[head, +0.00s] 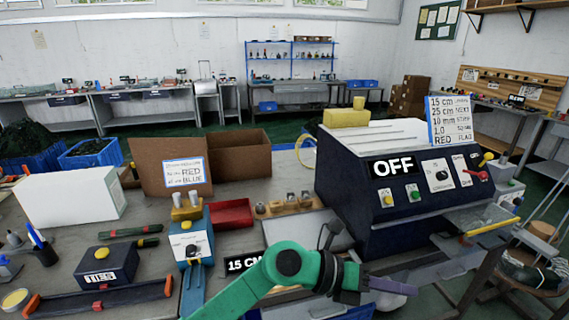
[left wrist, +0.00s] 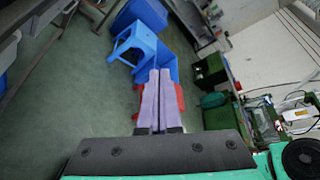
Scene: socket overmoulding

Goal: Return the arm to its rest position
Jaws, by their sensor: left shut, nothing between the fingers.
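My left arm, green with a grey wrist, reaches in from the bottom of the head view. My left gripper (head: 388,286) is at its end, in front of the dark machine and near the bench's front edge. In the left wrist view the two lilac fingers (left wrist: 158,100) lie side by side, shut with nothing between them. They point out over the floor, away from the bench top. My right gripper is in neither view.
The dark machine (head: 345,195) with an OFF display stands just behind my left gripper. A blue device (head: 188,240), a red tray (head: 231,213) and cardboard boxes (head: 240,155) crowd the bench. In the left wrist view a blue stool (left wrist: 135,42) stands on open green floor.

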